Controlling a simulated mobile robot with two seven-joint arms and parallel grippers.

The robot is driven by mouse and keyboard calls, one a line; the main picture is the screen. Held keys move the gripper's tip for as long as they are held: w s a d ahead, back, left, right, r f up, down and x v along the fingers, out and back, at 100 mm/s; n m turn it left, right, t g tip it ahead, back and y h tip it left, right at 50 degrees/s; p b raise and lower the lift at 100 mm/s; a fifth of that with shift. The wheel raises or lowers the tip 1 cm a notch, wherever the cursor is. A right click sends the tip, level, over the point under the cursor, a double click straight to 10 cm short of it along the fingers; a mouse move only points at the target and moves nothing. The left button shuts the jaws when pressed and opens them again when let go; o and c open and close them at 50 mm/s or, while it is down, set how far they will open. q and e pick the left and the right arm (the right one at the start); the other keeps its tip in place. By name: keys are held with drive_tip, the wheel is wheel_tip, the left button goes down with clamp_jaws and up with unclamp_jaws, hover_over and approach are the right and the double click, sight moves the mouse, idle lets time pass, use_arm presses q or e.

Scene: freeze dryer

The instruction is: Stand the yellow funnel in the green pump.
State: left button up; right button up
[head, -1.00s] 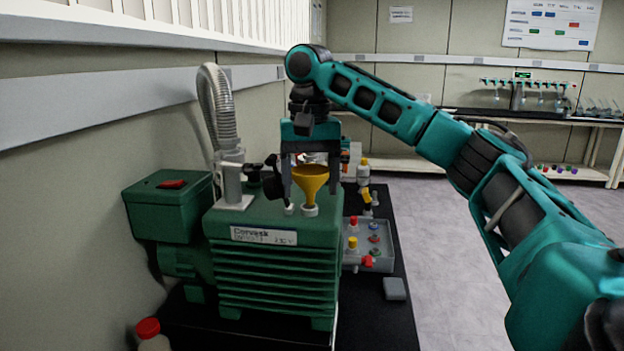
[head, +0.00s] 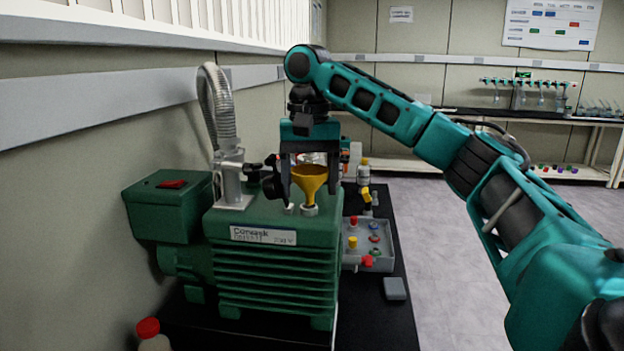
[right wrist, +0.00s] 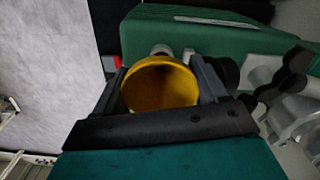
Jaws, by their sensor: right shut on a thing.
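The yellow funnel (head: 309,180) is upright over the top of the green pump (head: 275,262), wide mouth up. Its narrow end meets a pale port (head: 310,209) on the pump's top; I cannot tell how deep it sits. My right gripper (head: 308,186) reaches down from above and is shut on the funnel, one finger on each side. In the right wrist view the funnel's round mouth (right wrist: 160,84) sits between the two fingers (right wrist: 161,88), with the pump (right wrist: 200,38) behind it. My left gripper is in no view.
A grey ribbed hose (head: 220,110) on a metal elbow rises from the pump left of the funnel. A grey tray (head: 372,255) with coloured fittings stands right of the pump on the black bench. A red-capped bottle (head: 150,332) is at the front left.

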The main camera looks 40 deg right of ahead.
drive_tip(key=shift+w+a+f, duration=0.15)
drive_tip(key=shift+a+f, duration=0.05)
drive_tip(key=shift+a, duration=0.05)
drive_tip(key=o, duration=0.8)
drive_tip(key=shift+o, duration=1.3)
drive_tip(key=shift+r, duration=0.2)
wheel_tip(320, 180, up, 13)
drive_tip(key=shift+s+d, duration=0.2)
drive_tip(key=shift+d, duration=0.05)
drive_tip(key=shift+f, duration=0.15)
